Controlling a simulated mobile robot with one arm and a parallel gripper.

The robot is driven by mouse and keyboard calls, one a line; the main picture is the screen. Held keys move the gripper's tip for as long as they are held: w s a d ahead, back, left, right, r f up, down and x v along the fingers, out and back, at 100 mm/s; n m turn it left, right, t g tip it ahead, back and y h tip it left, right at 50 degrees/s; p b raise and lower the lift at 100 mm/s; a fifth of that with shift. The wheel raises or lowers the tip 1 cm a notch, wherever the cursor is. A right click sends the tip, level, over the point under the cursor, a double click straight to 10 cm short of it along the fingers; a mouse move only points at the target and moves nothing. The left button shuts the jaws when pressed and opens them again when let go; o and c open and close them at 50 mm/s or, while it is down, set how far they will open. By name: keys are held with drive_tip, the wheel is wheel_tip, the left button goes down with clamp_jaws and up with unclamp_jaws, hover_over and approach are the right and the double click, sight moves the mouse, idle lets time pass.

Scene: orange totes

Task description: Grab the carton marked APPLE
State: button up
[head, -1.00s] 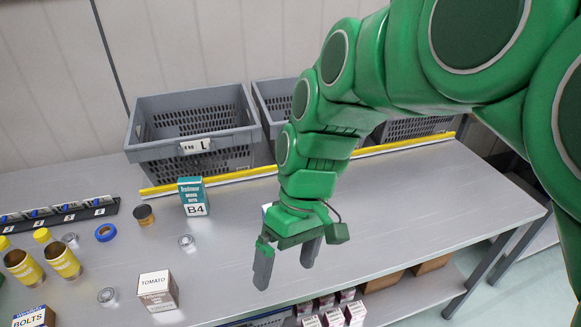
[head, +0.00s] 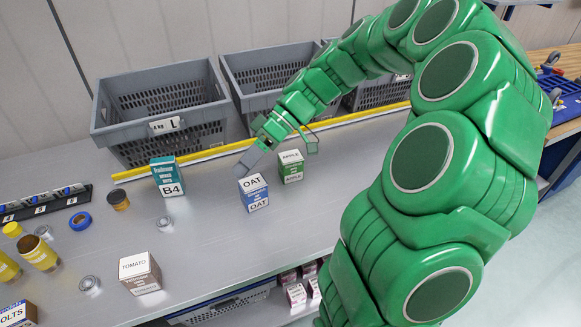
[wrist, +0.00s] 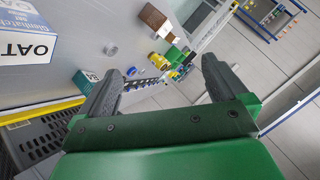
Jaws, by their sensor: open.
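The APPLE carton (head: 291,167), a small white and green box, stands upright on the grey table in the head view. My gripper (head: 282,152) is open and empty, close to the carton; one grey finger shows to its left, behind the OAT carton. The exact gap between the gripper and the APPLE carton cannot be told. In the wrist view the two dark fingers of my gripper (wrist: 160,78) are spread apart with nothing between them. The APPLE carton does not show in the wrist view.
The blue and white OAT carton (head: 254,194) stands just left of and nearer than APPLE; it also shows in the wrist view (wrist: 28,45). The TOMATO carton (head: 140,274) and teal B4 box (head: 167,177) stand further left. Grey crates (head: 165,112) line the back behind a yellow strip.

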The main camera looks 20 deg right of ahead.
drive_tip(key=w+d+f+n+t+y, duration=0.1)
drive_tip(key=w+d+f+t+y, duration=0.15)
drive_tip(key=w+d, duration=0.35)
drive_tip(key=t+y, duration=0.2)
drive_tip(key=t, duration=0.4)
approach(298, 155)
drive_tip(key=shift+w+a+f+n, duration=0.1)
drive_tip(key=shift+a+f+n, duration=0.1)
drive_tip(key=shift+a, duration=0.35)
drive_tip(key=shift+w+a+f+n, duration=0.1)
drive_tip(key=shift+a+n, duration=0.1)
drive_tip(key=shift+a, duration=0.4)
drive_tip(key=shift+t, duration=0.35)
drive_tip(key=shift+x, duration=3.8)
drive_tip(key=c, duration=1.5)
